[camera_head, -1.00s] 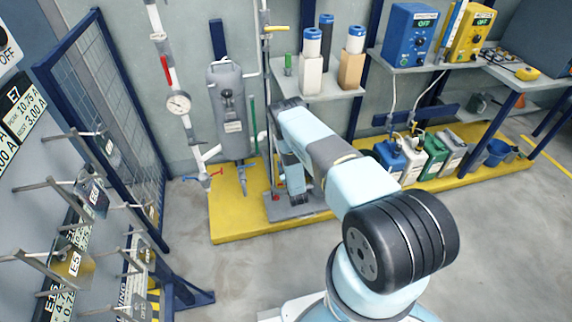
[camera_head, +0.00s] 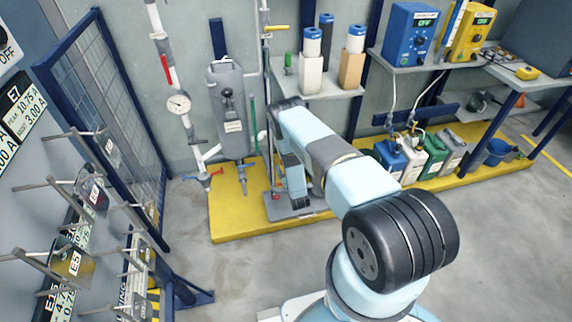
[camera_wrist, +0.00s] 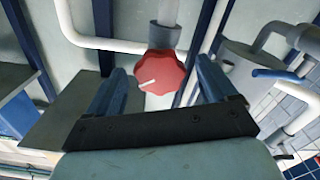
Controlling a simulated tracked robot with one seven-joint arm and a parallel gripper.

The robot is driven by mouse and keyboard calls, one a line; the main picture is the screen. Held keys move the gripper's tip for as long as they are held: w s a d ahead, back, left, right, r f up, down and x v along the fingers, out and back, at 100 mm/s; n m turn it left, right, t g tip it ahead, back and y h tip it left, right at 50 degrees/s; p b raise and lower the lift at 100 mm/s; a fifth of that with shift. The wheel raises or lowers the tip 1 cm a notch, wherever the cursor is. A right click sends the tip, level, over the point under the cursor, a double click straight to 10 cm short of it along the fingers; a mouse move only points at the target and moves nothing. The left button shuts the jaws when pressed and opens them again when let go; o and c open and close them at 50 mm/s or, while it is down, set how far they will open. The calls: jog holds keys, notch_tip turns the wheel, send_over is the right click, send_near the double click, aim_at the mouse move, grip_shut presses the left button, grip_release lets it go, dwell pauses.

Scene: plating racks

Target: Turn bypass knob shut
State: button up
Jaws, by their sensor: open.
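A red scalloped knob (camera_wrist: 160,72) with a white pointer line sits on a grey valve body under a vertical pipe in the wrist view. The line points left and slightly down. My gripper (camera_wrist: 161,85) is open, with one blue finger on each side of the knob. In the head view my arm (camera_head: 330,155) reaches toward the yellow platform.
White pipes (camera_wrist: 95,42) and a grey vessel (camera_wrist: 255,57) with a blue lever are close around the knob. In the head view, a grey tank (camera_head: 229,110) and a gauge (camera_head: 179,103) are left of my arm, and a shelf (camera_head: 318,88) with filters is behind.

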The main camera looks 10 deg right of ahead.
jog(key=s, duration=1.1)
jog(key=shift+s, duration=0.3)
jog(key=shift+f, duration=0.1)
jog(key=w+m, duration=0.2)
jog(key=w, duration=0.2)
jog(key=w+m, duration=0.2)
jog(key=w, duration=0.3)
jog(key=w+m, duration=0.2)
jog(key=w, duration=0.3)
jog(key=shift+w+r, duration=0.1)
jog(key=shift+r, duration=0.1)
jog(key=c, duration=1)
jog(key=n, duration=0.5)
jog(key=shift+n, duration=0.3)
